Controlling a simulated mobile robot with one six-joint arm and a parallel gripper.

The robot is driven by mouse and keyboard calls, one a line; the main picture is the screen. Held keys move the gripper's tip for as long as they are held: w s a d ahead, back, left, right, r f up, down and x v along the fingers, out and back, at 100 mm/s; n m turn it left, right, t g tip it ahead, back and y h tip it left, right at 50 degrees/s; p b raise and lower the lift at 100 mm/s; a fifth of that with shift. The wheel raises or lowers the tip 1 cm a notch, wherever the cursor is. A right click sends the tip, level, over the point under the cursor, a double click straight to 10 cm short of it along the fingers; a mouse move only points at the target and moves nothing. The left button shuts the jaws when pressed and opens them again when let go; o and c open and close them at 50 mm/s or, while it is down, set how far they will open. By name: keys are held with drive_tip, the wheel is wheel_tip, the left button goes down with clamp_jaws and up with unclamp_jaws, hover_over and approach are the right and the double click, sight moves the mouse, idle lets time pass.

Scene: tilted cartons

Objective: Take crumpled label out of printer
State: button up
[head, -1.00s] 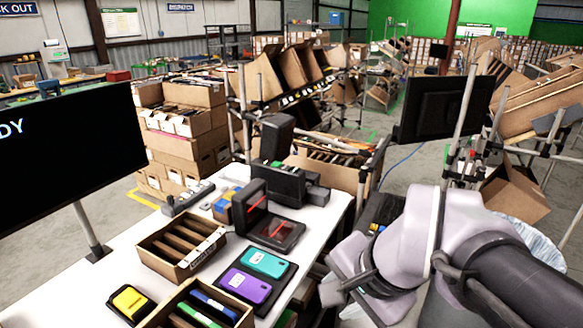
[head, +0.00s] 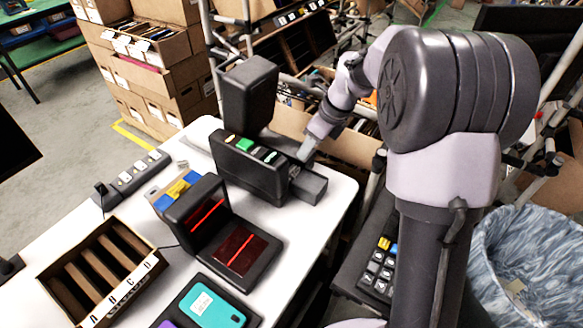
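A black machine with coloured buttons, apparently the printer (head: 243,172), stands near the back of the white table. An upright black box (head: 249,92) rises behind it, and a dark grey block (head: 309,186) juts from its right end. My gripper (head: 304,152) points down at the printer's right end, just above the grey block. The tips are small and partly merge with the machine, so I cannot tell whether they touch it, are open, or hold anything. I cannot make out a crumpled label.
A scanner with red lines (head: 245,250) stands in front of the printer. A teal phone (head: 213,303) and a divided carton (head: 148,262) lie nearer. A power strip (head: 130,181) is at the left. A keypad (head: 378,268) and a lined bin (head: 530,262) are to the right.

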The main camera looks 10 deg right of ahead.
drive_tip(key=b, duration=0.2)
hover_over(296, 170)
drive_tip(key=s+d, duration=0.1)
drive_tip(key=f, duration=0.5)
drive_tip(key=shift+s+d+f, duration=0.1)
drive_tip(key=shift+d+f, duration=0.1)
drive_tip(key=b+x, duration=0.2)
drive_tip(key=x, duration=0.3)
drive_tip(key=shift+s+d+f+b, duration=0.3)
drive_tip(key=shift+s+d+b, duration=0.05)
drive_tip(key=shift+b, duration=0.05)
drive_tip(key=shift+w+a+f, duration=0.1)
drive_tip(key=shift+w+f, duration=0.05)
drive_tip(key=shift+r, duration=0.2)
drive_tip(key=shift+c, duration=0.7)
clamp_jaws()
